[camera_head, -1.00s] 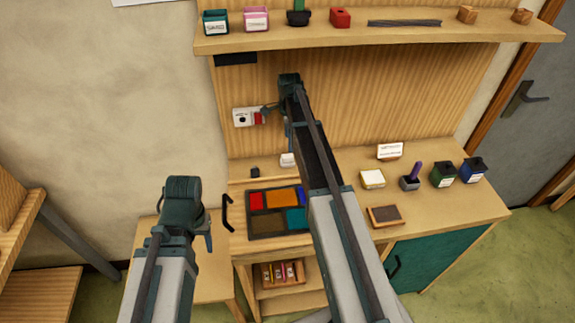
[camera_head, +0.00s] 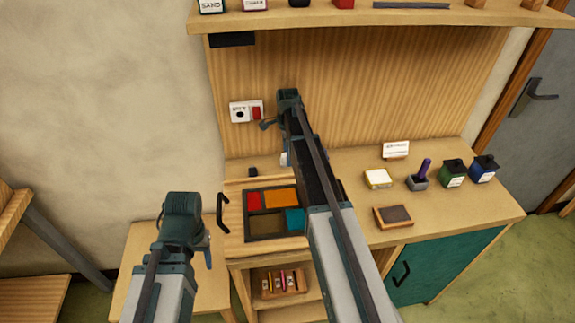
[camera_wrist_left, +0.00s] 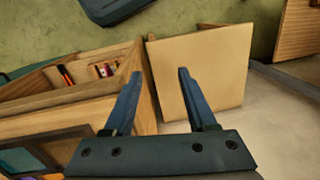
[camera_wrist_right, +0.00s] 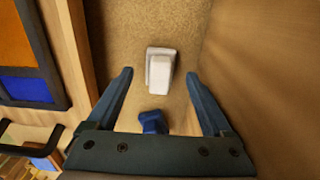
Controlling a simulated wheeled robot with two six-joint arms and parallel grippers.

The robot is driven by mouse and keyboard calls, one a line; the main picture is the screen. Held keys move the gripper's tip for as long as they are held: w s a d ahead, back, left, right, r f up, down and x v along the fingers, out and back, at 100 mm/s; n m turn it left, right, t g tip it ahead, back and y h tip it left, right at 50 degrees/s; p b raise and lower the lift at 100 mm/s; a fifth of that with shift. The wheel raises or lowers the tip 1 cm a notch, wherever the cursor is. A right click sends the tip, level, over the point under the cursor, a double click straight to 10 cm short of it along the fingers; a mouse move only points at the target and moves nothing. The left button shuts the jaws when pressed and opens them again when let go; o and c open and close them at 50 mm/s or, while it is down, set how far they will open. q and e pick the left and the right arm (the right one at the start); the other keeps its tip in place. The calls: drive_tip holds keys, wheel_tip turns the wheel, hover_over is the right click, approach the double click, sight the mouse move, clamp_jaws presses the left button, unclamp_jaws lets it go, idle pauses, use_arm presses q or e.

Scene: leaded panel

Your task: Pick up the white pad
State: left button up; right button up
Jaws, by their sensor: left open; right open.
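A small white block-like pad (camera_wrist_right: 159,69) lies on the wooden worktop in the right wrist view, ahead of the fingers and roughly midway between them. In the head view a sliver of white (camera_head: 284,159) that appears to be it shows beside my right arm, which hides the rest. My right gripper (camera_wrist_right: 168,95) is open and empty above the worktop; nothing touches the pad. A small dark blue thing (camera_wrist_right: 152,121) lies closer to the gripper. My left gripper (camera_wrist_left: 155,75) is open and empty above a low wooden table.
A tray (camera_head: 246,230) with coloured glass pieces lies left of my right arm. A cream-white block (camera_head: 377,178), a brown-topped block (camera_head: 393,217) and jars (camera_head: 453,173) stand to the right. A switch box (camera_head: 246,111) is on the back wall, under a shelf (camera_head: 380,18).

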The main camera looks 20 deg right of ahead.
wheel_tip(320, 180, down, 2)
drive_tip(key=shift+f+b, duration=0.2)
drive_tip(key=shift+b, duration=0.5)
drive_tip(key=shift+r, duration=0.1)
clamp_jaws()
